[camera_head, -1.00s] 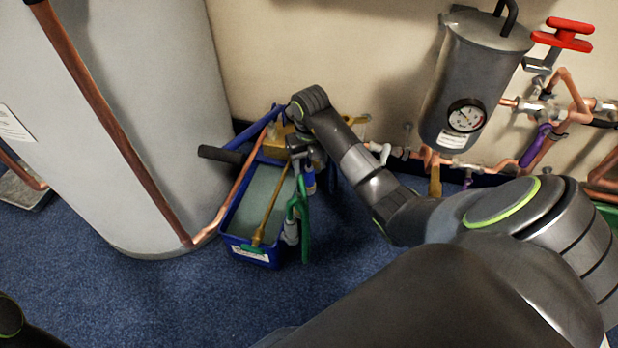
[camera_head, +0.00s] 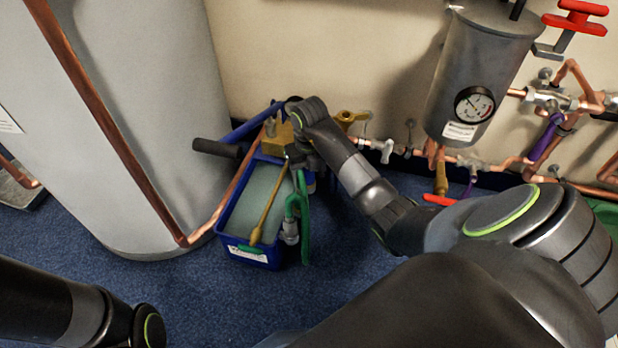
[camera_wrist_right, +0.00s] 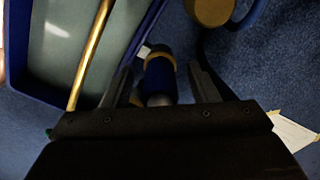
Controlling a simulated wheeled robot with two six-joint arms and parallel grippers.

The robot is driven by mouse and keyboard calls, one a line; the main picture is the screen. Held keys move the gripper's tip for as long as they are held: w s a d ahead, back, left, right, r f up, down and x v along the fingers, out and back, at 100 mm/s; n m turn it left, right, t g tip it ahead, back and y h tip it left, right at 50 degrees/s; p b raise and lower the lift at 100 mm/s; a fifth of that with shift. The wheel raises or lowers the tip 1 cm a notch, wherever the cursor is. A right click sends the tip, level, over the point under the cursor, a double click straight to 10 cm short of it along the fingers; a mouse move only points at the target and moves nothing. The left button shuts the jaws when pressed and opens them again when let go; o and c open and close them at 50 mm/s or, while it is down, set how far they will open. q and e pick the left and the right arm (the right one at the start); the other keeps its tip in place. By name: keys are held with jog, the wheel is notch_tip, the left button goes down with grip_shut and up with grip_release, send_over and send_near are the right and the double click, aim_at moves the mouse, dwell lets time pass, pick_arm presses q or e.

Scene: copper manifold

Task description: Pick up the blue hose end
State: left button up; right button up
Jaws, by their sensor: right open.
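The blue hose end (camera_wrist_right: 160,78), a blue sleeve with a brass-coloured band and a paler lower part, shows in the right wrist view beside the blue crate. My right gripper (camera_wrist_right: 160,70) is open, with one finger on each side of the hose end in that view. I see gaps between the fingers and the hose end, but cannot tell their depth. In the head view my right gripper (camera_head: 300,160) is at the crate's right edge, and the hose end is mostly hidden there. My left arm shows at the lower left; its gripper is out of view.
The blue crate (camera_head: 272,262) holds a brass rod (camera_head: 268,208), and a green hose (camera_head: 303,220) hangs at its right side. A grey tank (camera_head: 130,110) with copper pipe stands left. A gauge vessel (camera_head: 475,75) and copper pipework line the wall. Carpet in front is clear.

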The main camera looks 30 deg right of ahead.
jog(key=c, duration=1.1)
jog(key=shift+c, duration=0.2)
jog(key=shift+r, duration=0.15)
